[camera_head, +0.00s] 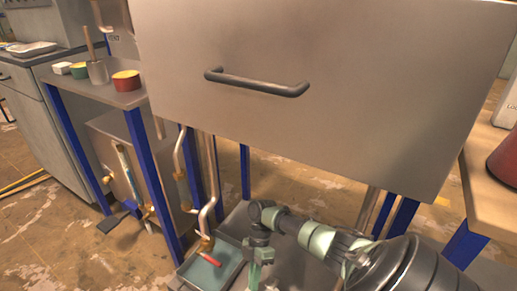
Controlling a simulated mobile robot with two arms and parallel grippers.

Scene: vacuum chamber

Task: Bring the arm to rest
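My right arm comes in from the lower right, with dark grey and pale green links. It bends downward near the bottom middle, below the large panel in the picture. Its end, my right gripper (256,272), points down at the bottom edge; the fingers are too small and cut off to tell if they are open. I see nothing clearly held. My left arm and gripper are out of view.
A large grey panel (330,90) with a dark handle (258,84) fills the upper middle. A teal-bottomed tray (228,275) lies left of my arm, under bent pipes (205,215). A side table (492,150) stands right; a shelf with cups (125,82) stands left.

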